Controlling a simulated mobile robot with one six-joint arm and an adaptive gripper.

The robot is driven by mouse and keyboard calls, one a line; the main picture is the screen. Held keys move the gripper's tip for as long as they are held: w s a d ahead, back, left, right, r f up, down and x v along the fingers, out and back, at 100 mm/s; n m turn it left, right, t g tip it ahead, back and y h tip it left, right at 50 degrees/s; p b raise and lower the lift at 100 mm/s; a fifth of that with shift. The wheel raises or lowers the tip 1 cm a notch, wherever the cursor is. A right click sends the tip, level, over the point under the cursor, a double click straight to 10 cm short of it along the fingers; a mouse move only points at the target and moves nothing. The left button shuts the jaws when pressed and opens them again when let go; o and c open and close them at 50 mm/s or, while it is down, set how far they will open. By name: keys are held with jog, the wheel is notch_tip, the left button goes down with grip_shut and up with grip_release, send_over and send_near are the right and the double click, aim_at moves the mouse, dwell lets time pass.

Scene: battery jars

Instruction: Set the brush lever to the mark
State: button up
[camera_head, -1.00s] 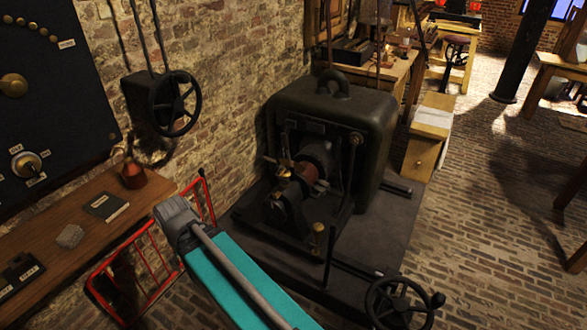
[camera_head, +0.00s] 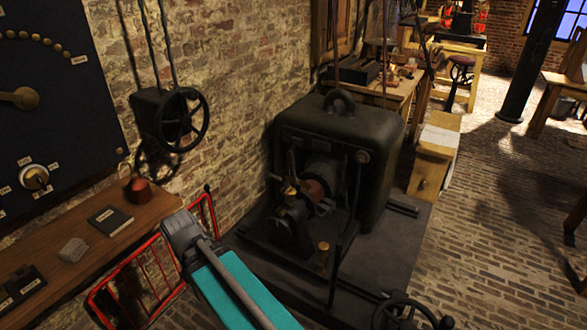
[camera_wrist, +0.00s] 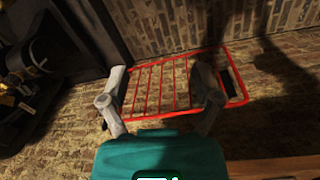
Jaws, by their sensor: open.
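A dark dynamo (camera_head: 345,140) with a handle on top stands on a dark plinth (camera_head: 385,245) against the brick wall. At its front are a copper-coloured drum and small brass fittings (camera_head: 290,190), likely the brush gear. I cannot make out which part is the brush lever, nor any mark. In the wrist view my gripper (camera_wrist: 162,75) is open and empty, its two grey fingers spread over a red frame. In the head view my teal arm points toward the wall, left of the dynamo, and the fingers are not clearly visible.
A red rail frame (camera_head: 140,285) stands low between the wooden shelf (camera_head: 95,235) and the dynamo. A dark handwheel (camera_head: 182,120) hangs on the wall; another (camera_head: 405,315) is at bottom right. A wooden bench (camera_head: 435,150) stands behind.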

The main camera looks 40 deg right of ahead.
jog(key=w+d+f+n+t+h+b, duration=0.1)
jog(key=w+d+f+n+h+b, duration=0.1)
jog(key=w+d+b, duration=0.3)
jog(key=w+d+f+n+t+h+b, duration=0.1)
jog(key=w+d+f+h, duration=0.1)
jog(key=w+d, duration=0.35)
jog(key=n+t+h+b, duration=0.5)
jog(key=n+h+b, duration=0.7)
jog(key=n+b, duration=0.75)
send_near(290, 160)
jog(key=a+n+p, duration=0.1)
jog(key=a+n, duration=0.1)
jog(key=shift+s+r+m, duration=0.2)
jog(key=shift+s+m, duration=0.05)
jog(key=shift+s, duration=0.15)
jog(key=shift+d, duration=0.1)
jog(key=x, duration=1.3)
jog(key=shift+w+d+f, duration=0.1)
jog(key=shift+w+d, duration=0.1)
jog(key=shift+w, duration=0.05)
grip_shut()
